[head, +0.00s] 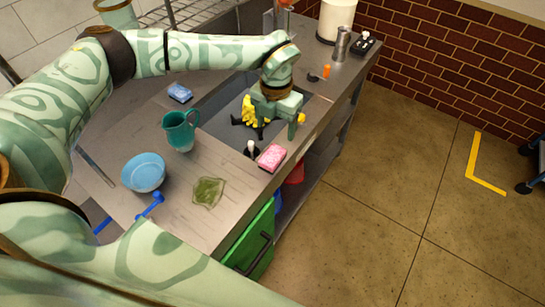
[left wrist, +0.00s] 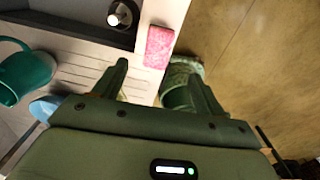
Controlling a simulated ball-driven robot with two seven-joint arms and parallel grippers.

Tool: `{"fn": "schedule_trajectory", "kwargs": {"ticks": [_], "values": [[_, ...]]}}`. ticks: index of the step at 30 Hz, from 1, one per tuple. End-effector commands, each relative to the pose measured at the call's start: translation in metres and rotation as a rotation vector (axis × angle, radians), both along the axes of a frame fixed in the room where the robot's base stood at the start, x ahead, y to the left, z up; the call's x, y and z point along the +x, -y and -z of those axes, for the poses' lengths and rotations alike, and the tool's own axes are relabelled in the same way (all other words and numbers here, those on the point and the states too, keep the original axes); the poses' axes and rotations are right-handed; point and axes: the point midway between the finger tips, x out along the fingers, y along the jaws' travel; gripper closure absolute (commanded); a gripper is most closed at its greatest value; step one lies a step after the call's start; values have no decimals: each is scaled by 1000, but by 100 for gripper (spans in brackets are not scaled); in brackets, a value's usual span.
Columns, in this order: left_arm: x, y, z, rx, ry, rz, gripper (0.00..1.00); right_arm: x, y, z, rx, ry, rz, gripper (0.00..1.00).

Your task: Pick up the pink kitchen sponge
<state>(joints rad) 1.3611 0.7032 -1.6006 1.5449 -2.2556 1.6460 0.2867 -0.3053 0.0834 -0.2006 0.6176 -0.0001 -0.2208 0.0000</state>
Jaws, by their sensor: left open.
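The pink kitchen sponge (head: 272,157) lies on the counter near its front edge, beside a small dark holder with a white-topped item. It also shows in the left wrist view (left wrist: 158,47), ahead of the fingertips and roughly between their lines. My left gripper (head: 277,130) is open and empty, above the sink side of the counter, farther back than the sponge. Its two spread fingers show in the left wrist view (left wrist: 160,70), apart from the sponge. My right gripper is not in view.
A teal pitcher (head: 181,131), a blue bowl (head: 143,172), a green cloth-like item (head: 208,192) and a blue sponge (head: 180,92) sit on the counter. Yellow gloves (head: 249,112) show behind the left gripper by the sink. Open floor lies beyond the front edge.

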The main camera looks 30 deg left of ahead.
Motion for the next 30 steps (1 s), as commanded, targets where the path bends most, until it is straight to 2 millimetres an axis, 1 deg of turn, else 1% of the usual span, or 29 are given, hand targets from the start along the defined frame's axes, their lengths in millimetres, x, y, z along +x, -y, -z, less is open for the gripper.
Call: {"fn": "schedule_trajectory", "kwargs": {"ticks": [1, 3, 7, 9, 14, 16, 21, 24, 30], "values": [[-1, 0, 16, 0, -4, 0, 29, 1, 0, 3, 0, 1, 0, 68], [-1, 0, 33, -1, -4, -1, 29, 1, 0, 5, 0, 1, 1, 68], [-1, 0, 56, -1, -3, 0, 29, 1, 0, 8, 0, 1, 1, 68], [-1, 0, 62, -1, -1, 1, 29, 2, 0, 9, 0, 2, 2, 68], [-2, -1, 71, 0, -1, 0, 29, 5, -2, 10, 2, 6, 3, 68], [-4, -2, 78, 0, -1, 1, 29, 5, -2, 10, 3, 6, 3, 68], [-9, -4, 108, -1, -3, -1, 29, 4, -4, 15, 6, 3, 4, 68], [-8, -4, 118, -2, -1, 1, 29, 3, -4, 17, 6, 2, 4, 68], [-8, -4, 118, -1, 1, 1, 29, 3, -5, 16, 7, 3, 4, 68]]}}
